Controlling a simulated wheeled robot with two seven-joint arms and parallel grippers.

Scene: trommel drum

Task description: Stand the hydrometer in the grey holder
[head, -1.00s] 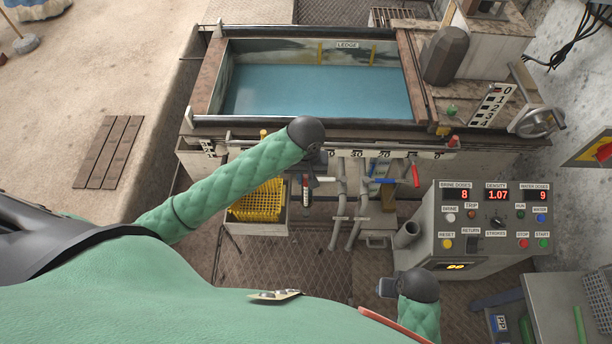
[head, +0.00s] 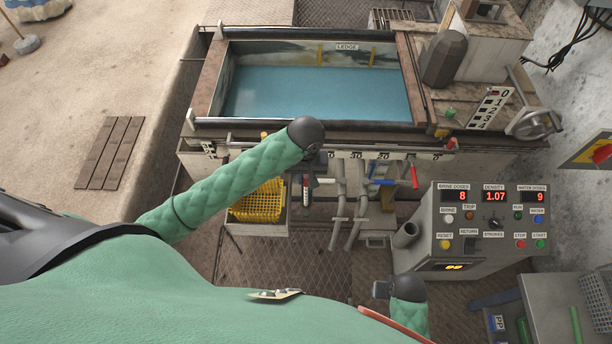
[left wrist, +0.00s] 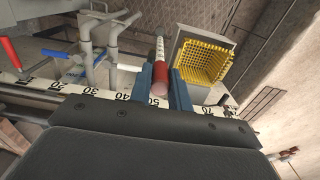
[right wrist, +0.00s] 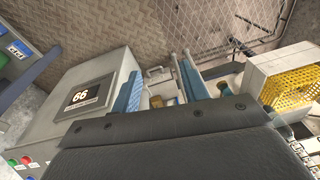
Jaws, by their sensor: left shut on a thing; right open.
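The hydrometer (left wrist: 161,80), with a red body and a pale banded stem, is between the blue fingers of my left gripper (left wrist: 162,88), which is shut on it. In the head view my left gripper (head: 311,178) hangs in front of the tank's scale strip, partly hidden by its wrist; a bit of the hydrometer (head: 305,190) shows below. An open grey tube that looks like the grey holder (head: 406,235) stands at the console's left side, apart from and to the right of the hydrometer. My right gripper (head: 382,289) is open, below that tube; its spread fingers show in the right wrist view (right wrist: 162,88).
The control console (head: 487,225) stands right of the grey tube. Grey pipes with red and blue handles (head: 342,205) stand between my left gripper and the tube. A yellow basket (head: 258,203) is at left. The water tank (head: 205,85) lies behind. Floor in front is open.

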